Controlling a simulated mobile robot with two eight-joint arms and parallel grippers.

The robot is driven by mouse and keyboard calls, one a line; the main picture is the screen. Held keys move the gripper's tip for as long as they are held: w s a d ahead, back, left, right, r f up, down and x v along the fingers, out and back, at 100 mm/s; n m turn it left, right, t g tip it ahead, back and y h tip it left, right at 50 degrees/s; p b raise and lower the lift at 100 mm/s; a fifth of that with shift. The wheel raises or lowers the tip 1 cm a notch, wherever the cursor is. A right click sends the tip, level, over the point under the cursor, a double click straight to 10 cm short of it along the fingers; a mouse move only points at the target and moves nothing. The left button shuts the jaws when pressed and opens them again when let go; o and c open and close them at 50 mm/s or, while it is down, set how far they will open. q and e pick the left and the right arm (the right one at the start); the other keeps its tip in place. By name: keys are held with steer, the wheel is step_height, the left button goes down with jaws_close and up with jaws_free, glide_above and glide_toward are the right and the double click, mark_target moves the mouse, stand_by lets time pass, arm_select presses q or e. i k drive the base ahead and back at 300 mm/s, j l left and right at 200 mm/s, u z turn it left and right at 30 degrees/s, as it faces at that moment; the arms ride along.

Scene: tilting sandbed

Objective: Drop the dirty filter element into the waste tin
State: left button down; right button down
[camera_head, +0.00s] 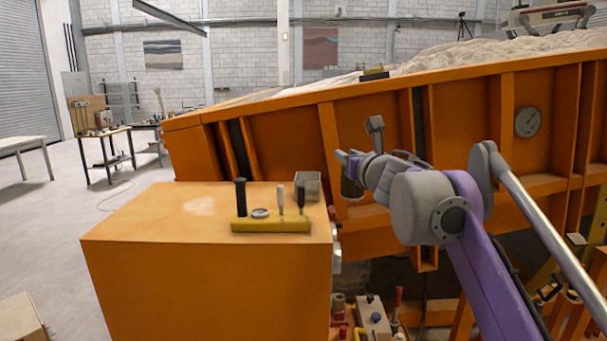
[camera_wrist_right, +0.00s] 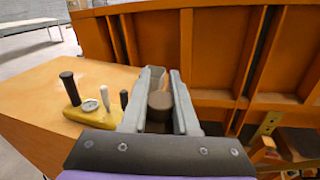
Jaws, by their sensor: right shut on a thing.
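My right gripper (camera_head: 350,165) is shut on a dark brown cylinder, the filter element (camera_head: 352,187), which hangs below the fingers. In the right wrist view the filter element (camera_wrist_right: 159,104) sits between the two grey fingers (camera_wrist_right: 165,82). The waste tin (camera_head: 307,185) looks like a small grey square open container on the back right corner of the orange cabinet top. The gripper is to the right of the tin, apart from it and beyond the cabinet's right edge. In the wrist view I cannot make out the tin. My left gripper is not in view.
A yellow block (camera_head: 271,226) with a black upright handle, a round dial and two levers stands on the cabinet (camera_head: 150,238), left of the tin. The tilted orange sandbed (camera_head: 300,125) rises behind. Equipment (camera_head: 373,318) lies low on the right. The cabinet's left top is clear.

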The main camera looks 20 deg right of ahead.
mark_target(309, 195)
steer(key=i+l, duration=0.1)
steer(key=i, duration=1.1)
